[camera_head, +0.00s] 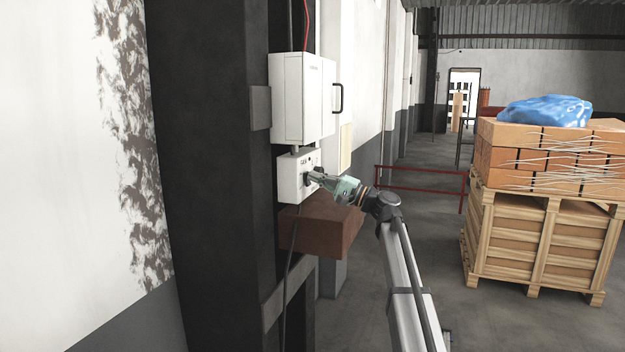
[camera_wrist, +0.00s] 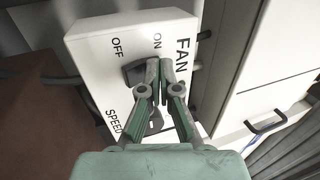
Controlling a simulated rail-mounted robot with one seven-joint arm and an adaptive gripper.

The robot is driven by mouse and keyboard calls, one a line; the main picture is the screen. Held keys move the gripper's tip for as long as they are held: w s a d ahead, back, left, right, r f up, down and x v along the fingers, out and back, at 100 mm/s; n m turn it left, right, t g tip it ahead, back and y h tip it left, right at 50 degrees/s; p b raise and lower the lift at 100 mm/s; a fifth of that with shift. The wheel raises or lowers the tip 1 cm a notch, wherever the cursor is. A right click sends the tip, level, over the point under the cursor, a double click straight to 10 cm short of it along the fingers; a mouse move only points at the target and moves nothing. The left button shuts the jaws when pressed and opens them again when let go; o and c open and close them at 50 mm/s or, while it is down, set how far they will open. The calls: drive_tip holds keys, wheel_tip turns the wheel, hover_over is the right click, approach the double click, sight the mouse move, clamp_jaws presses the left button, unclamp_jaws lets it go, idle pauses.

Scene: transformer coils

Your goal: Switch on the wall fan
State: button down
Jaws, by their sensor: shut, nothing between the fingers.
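The white fan control box (camera_head: 288,187) is mounted on the dark column, and it fills the middle of the wrist view (camera_wrist: 92,50). Its face reads FAN, ON, OFF and SPEED. A dark switch (camera_wrist: 132,73) sits below the OFF and ON labels, its right part hidden by my fingers. A dark speed knob (camera_wrist: 156,122) shows partly between my fingers. My gripper (camera_head: 311,178) is shut and empty. In the wrist view its fingertips (camera_wrist: 160,68) overlap the switch's ON side. I cannot tell whether they touch it, or which way the switch is set.
A larger white cabinet (camera_head: 298,98) with a black handle hangs just above the box. A brown block (camera_head: 318,226) juts out just below my gripper. A pallet crate (camera_head: 540,240) with bricks stands at right. Open floor lies between.

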drive_tip(key=s+d+b, duration=0.4)
drive_tip(key=s+d, duration=0.1)
drive_tip(key=d, duration=0.7)
drive_tip(key=shift+s+d, duration=0.15)
drive_tip(key=shift+s, duration=0.2)
